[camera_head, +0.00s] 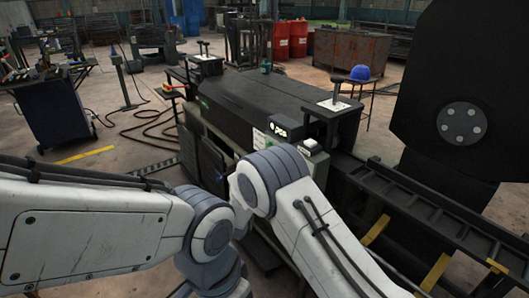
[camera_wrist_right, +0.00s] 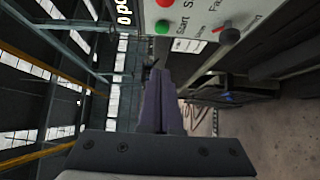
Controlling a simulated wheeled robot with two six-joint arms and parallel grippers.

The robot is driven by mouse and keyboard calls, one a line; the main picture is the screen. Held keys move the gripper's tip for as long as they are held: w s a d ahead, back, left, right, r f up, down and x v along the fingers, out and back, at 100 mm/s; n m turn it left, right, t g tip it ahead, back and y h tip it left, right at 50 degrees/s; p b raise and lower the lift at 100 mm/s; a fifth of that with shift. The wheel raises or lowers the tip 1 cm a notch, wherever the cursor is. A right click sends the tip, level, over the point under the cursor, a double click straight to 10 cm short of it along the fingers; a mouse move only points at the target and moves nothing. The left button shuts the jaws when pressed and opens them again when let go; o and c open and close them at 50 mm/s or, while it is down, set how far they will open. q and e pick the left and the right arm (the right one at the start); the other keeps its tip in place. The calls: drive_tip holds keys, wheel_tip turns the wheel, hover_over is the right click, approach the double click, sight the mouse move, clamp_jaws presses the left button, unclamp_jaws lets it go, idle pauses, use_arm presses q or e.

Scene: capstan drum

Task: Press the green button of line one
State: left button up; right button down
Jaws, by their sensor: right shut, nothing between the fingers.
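In the right wrist view, a pale control panel (camera_wrist_right: 197,22) hangs at the top edge, its lettering rotated. The green button (camera_wrist_right: 162,27) is on it beside the word "Start". A red button (camera_wrist_right: 163,3) is cut by the top edge, and a black knob (camera_wrist_right: 229,36) is to the right. My right gripper (camera_wrist_right: 157,70) is shut and empty; its tips appear just below the green button in the picture, with no contact visible. I cannot tell the depth of the gap. In the head view my arms hide the right gripper, and no left gripper shows.
A large black drum (camera_head: 460,100) is at the right. A blue tool cart (camera_head: 55,112) is at the left, and a blue helmet (camera_head: 360,73) sits on a stand. Cables (camera_head: 150,125) lie on the floor.

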drive_tip(key=w+d, duration=0.4)
drive_tip(key=w, duration=0.7)
drive_tip(key=shift+w+d+b, duration=0.2)
drive_tip(key=shift+d+b, duration=0.1)
drive_tip(key=shift+d, duration=0.05)
